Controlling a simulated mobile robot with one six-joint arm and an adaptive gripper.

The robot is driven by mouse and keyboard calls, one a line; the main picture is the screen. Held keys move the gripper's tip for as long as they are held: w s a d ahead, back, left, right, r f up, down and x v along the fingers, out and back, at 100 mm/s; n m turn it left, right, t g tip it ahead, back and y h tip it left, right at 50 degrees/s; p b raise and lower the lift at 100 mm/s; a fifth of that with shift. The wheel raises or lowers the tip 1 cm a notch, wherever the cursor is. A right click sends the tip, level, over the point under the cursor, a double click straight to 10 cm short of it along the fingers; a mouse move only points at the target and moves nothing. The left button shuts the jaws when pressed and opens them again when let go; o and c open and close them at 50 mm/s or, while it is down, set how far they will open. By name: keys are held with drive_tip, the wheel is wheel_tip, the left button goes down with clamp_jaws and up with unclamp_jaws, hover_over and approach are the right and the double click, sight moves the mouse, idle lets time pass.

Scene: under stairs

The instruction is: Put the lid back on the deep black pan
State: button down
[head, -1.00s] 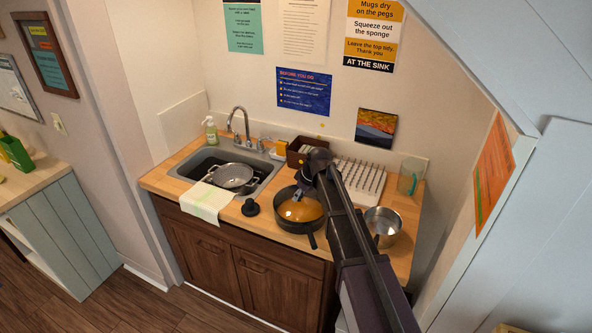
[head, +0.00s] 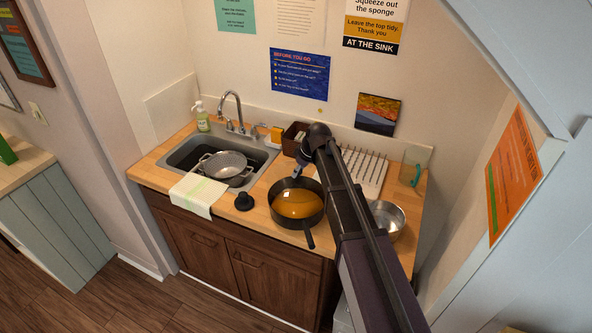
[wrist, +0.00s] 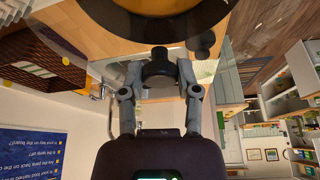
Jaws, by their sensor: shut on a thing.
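The deep black pan (head: 319,214) stands on the wooden counter, its handle pointing to the front. An orange surface fills its round opening in the head view. My gripper (head: 299,172) is at the pan's back edge, partly hidden by my own arm. In the wrist view my gripper (wrist: 158,70) is shut on the black knob of the clear glass lid (wrist: 212,72). The pan's dark rim and the orange surface show beyond the lid, at the top of that view. The lid's outline is hard to make out in the head view. I cannot tell whether it touches the pan.
A steel pot (head: 386,219) stands right of the pan, partly behind my arm. A white dish rack (head: 366,170) and a brown box (head: 293,137) are behind. A small black knobbed object (head: 243,201), a cloth (head: 198,196) and a sink with a colander (head: 224,166) are left.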

drive_tip(key=shift+a+f, duration=0.1)
drive_tip(key=shift+f, duration=0.05)
drive_tip(key=shift+f+b, duration=2.9)
drive_tip(key=shift+b, duration=0.15)
drive_tip(key=shift+f+b, duration=0.95)
drive_tip(key=shift+c, duration=1.2)
unclamp_jaws()
drive_tip(key=shift+o, duration=1.2)
drive_tip(key=shift+r, duration=0.1)
